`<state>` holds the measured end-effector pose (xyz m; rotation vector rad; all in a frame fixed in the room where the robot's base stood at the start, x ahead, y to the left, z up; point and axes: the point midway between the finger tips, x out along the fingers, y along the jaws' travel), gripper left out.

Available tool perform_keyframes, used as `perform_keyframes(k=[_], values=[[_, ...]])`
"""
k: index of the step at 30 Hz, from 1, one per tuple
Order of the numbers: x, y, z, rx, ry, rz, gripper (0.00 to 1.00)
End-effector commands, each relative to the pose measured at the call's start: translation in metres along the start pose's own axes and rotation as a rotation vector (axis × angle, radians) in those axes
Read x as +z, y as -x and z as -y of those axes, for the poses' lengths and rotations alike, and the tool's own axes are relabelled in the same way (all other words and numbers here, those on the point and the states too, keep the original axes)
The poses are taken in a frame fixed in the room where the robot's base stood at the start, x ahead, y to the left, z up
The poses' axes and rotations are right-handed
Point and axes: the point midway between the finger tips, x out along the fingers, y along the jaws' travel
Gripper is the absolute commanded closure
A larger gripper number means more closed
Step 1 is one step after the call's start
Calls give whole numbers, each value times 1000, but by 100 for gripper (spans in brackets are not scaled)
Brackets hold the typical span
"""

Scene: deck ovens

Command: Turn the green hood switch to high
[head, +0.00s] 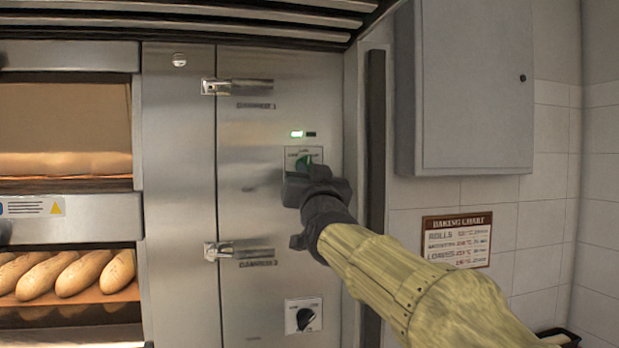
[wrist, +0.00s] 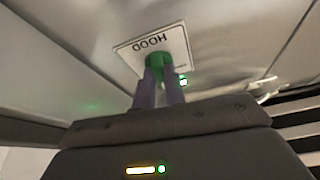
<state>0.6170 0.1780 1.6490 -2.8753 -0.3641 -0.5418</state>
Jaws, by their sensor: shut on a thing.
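The green hood switch (head: 303,163) sits on a pale label plate on the steel panel, mostly hidden behind my gripper in the head view. In the wrist view the green knob (wrist: 156,62) shows between my two purple-grey fingers, with the plate (wrist: 163,46) reading HOOD upside down behind it. My gripper (head: 312,180) is at the switch, shut on the knob. The knob's exact setting cannot be read. A small green light (head: 297,134) is lit above the plate, beside a dark one (head: 311,134).
A black knob (head: 305,319) on a white plate is lower on the panel. Latch handles (head: 240,87) and (head: 240,251) stick out at left. A dark vertical bar (head: 375,140) and grey cabinet (head: 470,90) are right. Loaves (head: 80,275) lie in the oven.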

Motion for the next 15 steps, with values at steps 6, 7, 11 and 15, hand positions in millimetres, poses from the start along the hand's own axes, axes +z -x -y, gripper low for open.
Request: perform_keyframes(k=[6,7,11,15], values=[[-2,-2,4,62,-154,6,100],[-2,-2,4,72,-177,5,100],[-3,-2,5,119,-287,6,100],[-4,-2,5,166,-398,4,100]])
